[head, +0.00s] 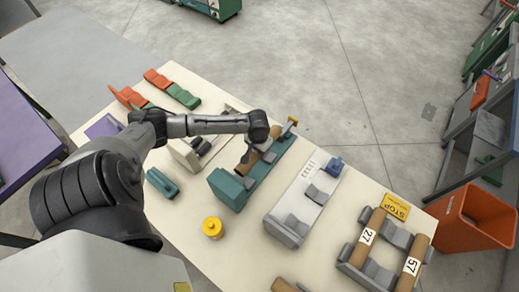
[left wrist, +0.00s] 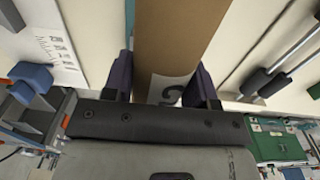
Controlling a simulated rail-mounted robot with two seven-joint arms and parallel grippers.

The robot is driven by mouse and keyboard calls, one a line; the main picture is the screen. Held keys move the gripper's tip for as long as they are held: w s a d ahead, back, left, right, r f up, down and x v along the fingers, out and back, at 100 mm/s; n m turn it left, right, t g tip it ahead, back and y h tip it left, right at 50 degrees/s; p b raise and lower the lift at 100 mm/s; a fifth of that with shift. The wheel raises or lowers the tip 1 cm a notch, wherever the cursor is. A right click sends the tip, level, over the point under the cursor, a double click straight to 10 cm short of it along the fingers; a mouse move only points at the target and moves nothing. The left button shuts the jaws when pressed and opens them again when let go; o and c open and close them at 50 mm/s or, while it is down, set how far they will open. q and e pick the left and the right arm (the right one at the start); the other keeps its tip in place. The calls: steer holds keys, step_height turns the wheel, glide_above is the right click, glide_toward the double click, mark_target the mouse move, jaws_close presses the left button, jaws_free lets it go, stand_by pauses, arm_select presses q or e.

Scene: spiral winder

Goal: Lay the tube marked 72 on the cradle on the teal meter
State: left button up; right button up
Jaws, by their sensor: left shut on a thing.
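The teal meter (head: 228,190) stands mid-table, a long teal body with a taller block at its near end and a yellow piece at its far end. My left gripper (head: 256,150) is over it, shut on a brown cardboard tube (head: 245,165) that lies along the meter's length. In the left wrist view the dark fingers (left wrist: 163,80) flank the tube (left wrist: 178,35); its white label shows only part of a digit, so its number is unreadable. The gripper and arm hide the cradle; I cannot tell whether the tube touches it. My right gripper is not in view.
A grey meter (head: 289,222) stands right of the teal one. A rack (head: 379,277) at the right holds tubes with labels that look like 27 (head: 367,237) and 57 (head: 411,266). A yellow round pot (head: 212,228) stands near the front. An orange bin (head: 470,225) is beyond the table.

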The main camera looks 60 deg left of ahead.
arm_select(q)
steer(key=shift+f+b, duration=2.65)
steer(key=shift+b, duration=0.5)
steer(key=shift+f, duration=1.5)
steer(key=o, duration=1)
step_height(320, 180, up, 14)
steer(key=shift+a+f+p, duration=0.1)
steer(key=shift+p, duration=0.6)
